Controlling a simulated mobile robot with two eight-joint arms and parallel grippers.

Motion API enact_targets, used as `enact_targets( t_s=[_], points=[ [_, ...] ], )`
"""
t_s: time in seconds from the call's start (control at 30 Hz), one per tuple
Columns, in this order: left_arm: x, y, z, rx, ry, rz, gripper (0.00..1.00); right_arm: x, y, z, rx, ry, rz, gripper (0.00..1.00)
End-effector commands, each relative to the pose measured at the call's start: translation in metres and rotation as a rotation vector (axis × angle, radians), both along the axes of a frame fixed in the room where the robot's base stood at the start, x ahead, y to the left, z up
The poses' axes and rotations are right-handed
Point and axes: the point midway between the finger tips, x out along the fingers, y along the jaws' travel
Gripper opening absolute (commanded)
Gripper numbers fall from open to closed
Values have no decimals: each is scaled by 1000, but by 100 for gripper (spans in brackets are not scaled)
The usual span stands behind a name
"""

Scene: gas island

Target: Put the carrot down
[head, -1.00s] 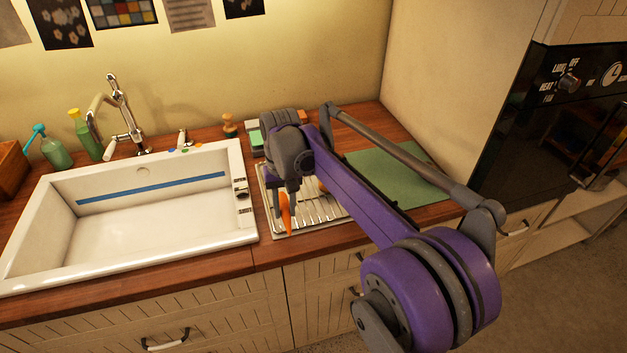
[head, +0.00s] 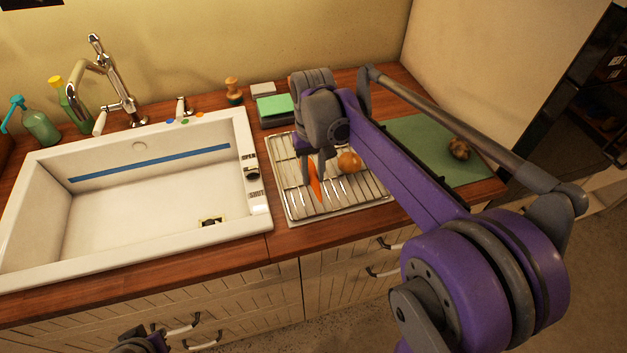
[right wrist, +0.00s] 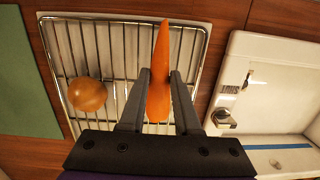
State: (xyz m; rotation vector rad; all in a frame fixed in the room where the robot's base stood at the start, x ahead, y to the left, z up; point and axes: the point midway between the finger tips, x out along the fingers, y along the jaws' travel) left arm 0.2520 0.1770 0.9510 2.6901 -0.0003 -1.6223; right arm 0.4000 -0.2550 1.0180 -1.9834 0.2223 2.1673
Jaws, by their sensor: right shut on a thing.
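The orange carrot (head: 316,188) is held between the fingers of my right gripper (head: 314,168), over the left part of the wire drying rack (head: 350,200). In the right wrist view the carrot (right wrist: 161,60) lies lengthwise between both fingers of the gripper (right wrist: 161,78), its thin end pointing up the picture. The rack's bars (right wrist: 120,45) show behind it. I cannot tell whether the carrot touches the bars. Part of my left arm (head: 140,343) shows at the bottom edge of the head view; its jaws cannot be made out.
A round brown onion (head: 349,162) sits on the rack, right of the carrot. The white sink (head: 130,205) is to the left. A green board (head: 420,140) with a dark brown lump (head: 459,149) is to the right. A green sponge (head: 275,106) stands behind the rack.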

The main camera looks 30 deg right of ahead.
Motion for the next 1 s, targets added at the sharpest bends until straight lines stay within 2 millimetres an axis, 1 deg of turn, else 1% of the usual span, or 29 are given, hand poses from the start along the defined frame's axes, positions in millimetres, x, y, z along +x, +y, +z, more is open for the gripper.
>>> enact_targets(
  t_s=[0.2, 0.27, 0.37, 0.57, 0.7, 0.73, 0.87, 0.9, 1.0],
  points=[
    [-1, 0, -2, 0, 1, 0, 0, 0, 0, -32, 0, 0, 0, 0],
    [-1, 0, -2, 0, 2, 0, 0, 0, 0, -38, 0, 0, 0, 0],
    [-1, 0, -2, 0, 2, 0, 0, 0, 0, -41, 0, 0, 0, 0],
    [-1, 0, -2, 0, 2, 0, 0, 0, 0, -41, 0, 0, 0, 0],
    [-2, 0, -6, 0, 4, 0, 0, 0, 0, -45, 0, 1, 0, 0],
    [-2, 0, -5, 0, 4, 0, 0, 0, 0, -45, 0, 0, 0, 37],
    [-2, 0, -5, 0, 3, 0, 0, 0, 0, -44, 0, 0, 0, 60],
    [-2, 0, -5, 0, 3, 0, 0, 0, 0, -44, 0, 0, 0, 61],
    [-2, 0, -5, 0, 3, 0, 0, 0, 0, -44, 0, 0, 0, 61]
  ],
)
